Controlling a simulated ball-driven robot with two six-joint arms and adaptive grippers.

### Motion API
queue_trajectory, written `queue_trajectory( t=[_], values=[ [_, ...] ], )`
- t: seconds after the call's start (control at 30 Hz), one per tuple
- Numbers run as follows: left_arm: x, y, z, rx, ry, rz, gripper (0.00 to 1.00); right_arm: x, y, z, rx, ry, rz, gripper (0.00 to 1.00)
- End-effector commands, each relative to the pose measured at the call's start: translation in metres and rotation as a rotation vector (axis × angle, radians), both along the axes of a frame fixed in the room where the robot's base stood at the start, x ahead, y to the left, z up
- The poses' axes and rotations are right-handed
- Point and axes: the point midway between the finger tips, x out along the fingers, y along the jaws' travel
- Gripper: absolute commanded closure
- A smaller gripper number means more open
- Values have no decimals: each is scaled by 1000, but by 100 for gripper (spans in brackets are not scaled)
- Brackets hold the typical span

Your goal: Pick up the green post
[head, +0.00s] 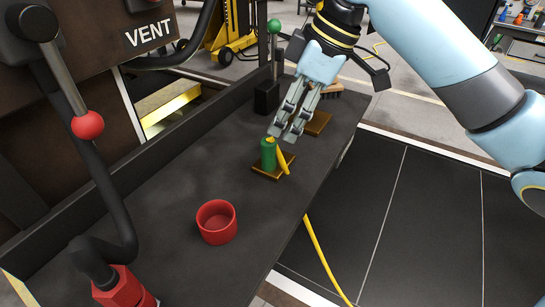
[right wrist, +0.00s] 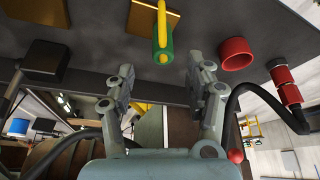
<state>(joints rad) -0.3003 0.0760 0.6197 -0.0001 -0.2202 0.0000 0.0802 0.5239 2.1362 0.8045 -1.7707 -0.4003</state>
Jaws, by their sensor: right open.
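The green post (head: 268,155) stands upright on a small brown plate (head: 258,172) on the dark bench top. In the right wrist view the green post (right wrist: 168,48) shows just beyond the spread fingertips, roughly midway between them. A yellow rod-like piece (head: 282,157) stands slanted against or close beside the post; in the right wrist view the yellow piece (right wrist: 162,30) overlaps it. My right gripper (head: 282,134) is open and empty, just above and behind the post in the head view. Whether a finger touches the yellow piece is unclear. My left gripper is not in view.
An empty red cup (head: 216,222) stands nearer on the bench. A second brown plate (head: 317,124) lies behind the gripper. A black block (head: 266,97) with a green-knobbed lever stands at the back. A red-knobbed lever (head: 88,125) is at left. A yellow cable (head: 322,255) hangs past the bench's right edge.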

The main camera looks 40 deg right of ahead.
Motion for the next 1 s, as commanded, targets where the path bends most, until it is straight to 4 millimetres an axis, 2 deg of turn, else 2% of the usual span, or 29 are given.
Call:
queue_trajectory(
  t=[0.1, 0.37, 0.6, 0.7, 0.9, 0.93, 1.0],
  values=[
    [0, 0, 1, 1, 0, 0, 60, 5, 7, -20, 6, 3, -3, 46],
    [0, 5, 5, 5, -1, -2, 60, 9, 13, -44, 3, 4, -2, 46],
    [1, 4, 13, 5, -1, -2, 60, 15, 20, -79, 3, 3, -3, 46],
    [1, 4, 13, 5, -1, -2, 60, 17, 21, -86, 1, 2, -3, 46],
    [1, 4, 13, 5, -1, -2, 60, 17, 21, -87, -1, 1, -2, 46],
    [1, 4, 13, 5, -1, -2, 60, 17, 21, -87, -1, 1, -2, 48],
    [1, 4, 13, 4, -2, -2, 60, 17, 21, -87, -1, 1, -2, 57]
  ],
)
